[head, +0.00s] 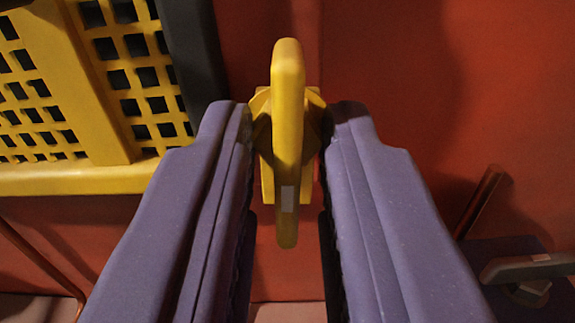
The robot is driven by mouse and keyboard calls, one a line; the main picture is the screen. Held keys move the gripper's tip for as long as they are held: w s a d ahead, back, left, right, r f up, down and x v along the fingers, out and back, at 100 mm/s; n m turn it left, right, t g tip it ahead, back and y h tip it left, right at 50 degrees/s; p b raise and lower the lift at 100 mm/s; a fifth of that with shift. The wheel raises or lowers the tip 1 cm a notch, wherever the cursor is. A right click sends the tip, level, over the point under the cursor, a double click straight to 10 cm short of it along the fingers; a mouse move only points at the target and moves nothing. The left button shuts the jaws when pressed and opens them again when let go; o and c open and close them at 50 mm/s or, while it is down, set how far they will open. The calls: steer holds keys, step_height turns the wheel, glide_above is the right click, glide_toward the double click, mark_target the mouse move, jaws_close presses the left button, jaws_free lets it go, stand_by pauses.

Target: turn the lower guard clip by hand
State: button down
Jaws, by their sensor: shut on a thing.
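The lower guard clip (288,105) is a yellow, upright bar on a wider yellow hub, mounted against a red panel in the middle of the head view. Its lower end is darker and carries a small pale mark. My gripper (289,125) has its two purple fingers on either side of the clip and is shut on it. The inner finger faces and their contact with the hub are partly hidden in shadow.
A yellow perforated guard (110,90) with a dark edge strip (195,55) stands at the left, close to the left finger. A grey lever (530,268) and a brown rod (482,200) are at the lower right. A thin copper-coloured pipe (40,260) runs at the lower left.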

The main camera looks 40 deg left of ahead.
steer(key=shift+n, duration=0.4)
steer(key=c, duration=1.3)
jaws_free()
steer(key=shift+w, duration=0.1)
steer(key=shift+o, duration=0.2)
steer(key=shift+w+a, duration=0.1)
steer(key=shift+a, duration=0.05)
steer(key=p+v, duration=0.1)
steer(key=v, duration=0.7)
steer(key=shift+p, duration=0.3)
